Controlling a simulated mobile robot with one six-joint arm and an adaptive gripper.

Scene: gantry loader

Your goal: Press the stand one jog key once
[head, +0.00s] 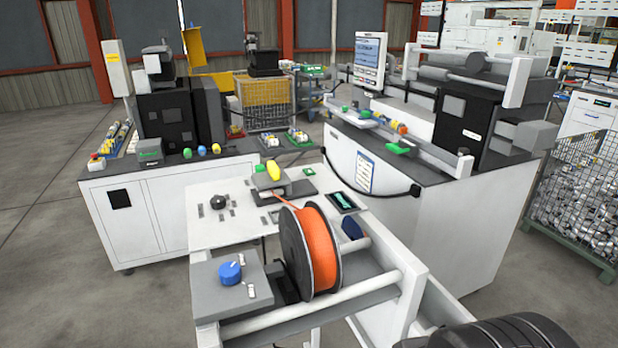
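I cannot pick out a key marked as the stand one jog key; labels are too small to read. In the head view, a near white stand holds a spool of orange filament (319,252) with black flanges. Left of the spool, a grey panel (205,287) carries a blue knob (230,272) and small white keys or switches (250,290). Behind the spool, the stand's white top (235,232) bears a black round knob (218,203) and a small grey unit with a yellow piece (273,172). My gripper is not in view.
A white cabinet (125,222) with machines stands behind left. Another (460,225), with a screen panel (369,63), stands behind right. White rails (370,285) flank the spool. A black ribbed shape (500,335) fills the lower right corner. Open floor (60,290) lies left.

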